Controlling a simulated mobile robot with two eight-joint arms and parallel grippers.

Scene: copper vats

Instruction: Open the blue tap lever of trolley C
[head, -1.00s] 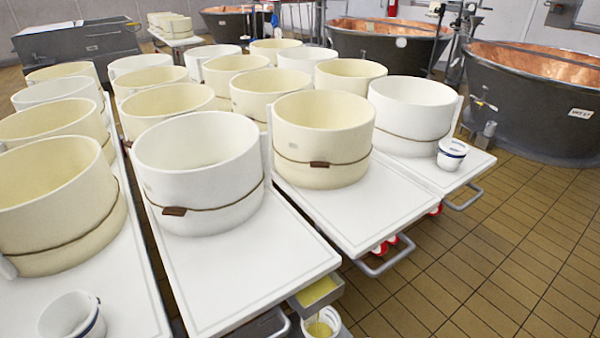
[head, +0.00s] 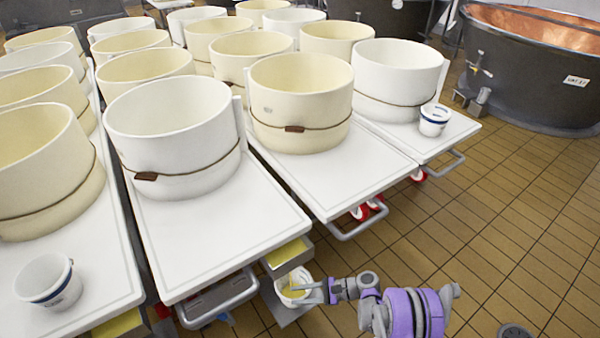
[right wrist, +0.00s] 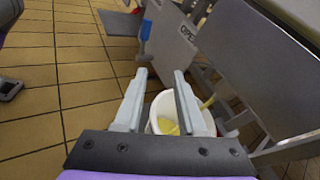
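The blue tap lever (right wrist: 147,28) shows in the right wrist view as a small blue upright piece beside a grey plate (right wrist: 170,45) with partly visible lettering, "OPE". My right gripper (right wrist: 160,73) is open and empty, with the lever beyond its fingertips and apart from them. In the head view my right gripper (head: 318,291) is low by the front end of a white-topped trolley (head: 235,220), over or beside a white bucket (head: 282,298) with yellow liquid. The bucket (right wrist: 160,103) also shows behind the fingers in the wrist view. No trolley letter is readable. My left gripper is out of view.
Cream and white round moulds (head: 172,135) stand on the trolleys. A yellow-filled trough (head: 287,252) juts from the trolley's front. A metal handle (head: 218,300) sticks out beside it. Copper-lined vats (head: 530,75) stand at the back right. The tiled floor (head: 500,210) at right is mostly clear.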

